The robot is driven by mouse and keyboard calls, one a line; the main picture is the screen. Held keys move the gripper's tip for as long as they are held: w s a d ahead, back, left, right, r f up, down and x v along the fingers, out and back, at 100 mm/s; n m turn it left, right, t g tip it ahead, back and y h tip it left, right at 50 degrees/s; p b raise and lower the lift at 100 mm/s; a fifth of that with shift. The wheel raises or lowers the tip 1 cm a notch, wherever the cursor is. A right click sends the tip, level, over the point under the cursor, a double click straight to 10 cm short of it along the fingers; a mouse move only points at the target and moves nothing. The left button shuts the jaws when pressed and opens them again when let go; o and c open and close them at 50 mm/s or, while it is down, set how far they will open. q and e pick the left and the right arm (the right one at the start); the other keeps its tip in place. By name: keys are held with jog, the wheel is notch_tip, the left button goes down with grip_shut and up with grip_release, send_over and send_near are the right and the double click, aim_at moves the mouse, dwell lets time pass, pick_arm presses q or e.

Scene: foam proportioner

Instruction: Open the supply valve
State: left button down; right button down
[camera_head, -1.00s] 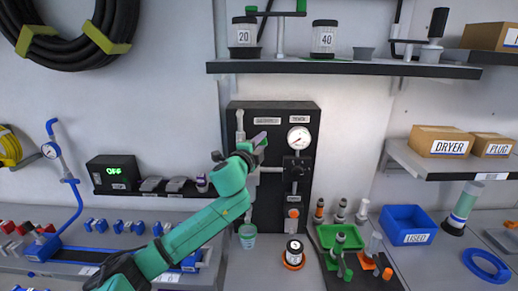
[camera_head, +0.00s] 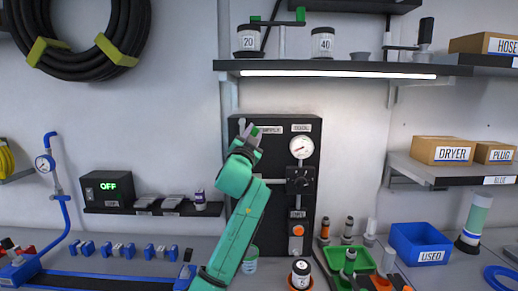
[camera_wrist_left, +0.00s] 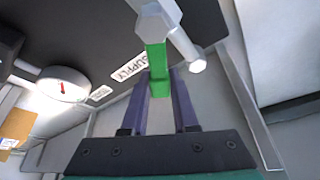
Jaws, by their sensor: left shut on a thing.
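The supply valve shows in the left wrist view as a grey hex body (camera_wrist_left: 158,20) on a pipe, with a green lever handle (camera_wrist_left: 156,75). My left gripper (camera_wrist_left: 163,82) is shut on this handle, with one purple finger on each side. The SUPPLY label (camera_wrist_left: 129,68) is on the panel beside it. In the head view my left gripper (camera_head: 252,132) is at the upper left of the black panel (camera_head: 270,200). It hides most of the valve; a bit of green shows at the fingertips. My right gripper is not in view.
A round gauge (camera_head: 301,147) and a black knob block (camera_head: 300,180) are on the panel to the right. A shelf (camera_head: 340,68) with jars runs above. A blue bin (camera_head: 420,243) and a green tray (camera_head: 347,262) stand on the bench at right.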

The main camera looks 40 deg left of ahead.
pick_arm(q)
jog(key=n+b, duration=0.1)
jog(key=a+n+y+b, duration=0.1)
jog(key=n, duration=0.1)
jog(key=s+n+y+b, duration=0.1)
jog(key=n, duration=0.1)
jog(key=shift+a+f+g, duration=0.1)
jog(key=shift+a+g, duration=0.2)
jog(key=shift+g, duration=0.1)
jog(key=shift+s+a+r+n+g+y+b, duration=0.1)
jog(key=shift+s+a+n+g+y+b, duration=0.2)
jog(key=shift+n, duration=0.45)
jog(key=shift+s+a+r+n+g+y+b, duration=0.1)
jog(key=shift+a+n+y+b, duration=0.15)
jog(key=shift+n+y+b, duration=0.4)
jog(key=shift+s+a+r+n+g+y+b, duration=0.15)
jog(key=shift+a+n+g, duration=0.1)
jog(key=shift+n, duration=0.65)
jog(key=shift+f, duration=0.1)
jog(key=c, duration=0.8)
grip_release()
jog(key=shift+o, duration=0.6)
jog(key=shift+s+r, duration=0.1)
jog(key=shift+r, duration=0.1)
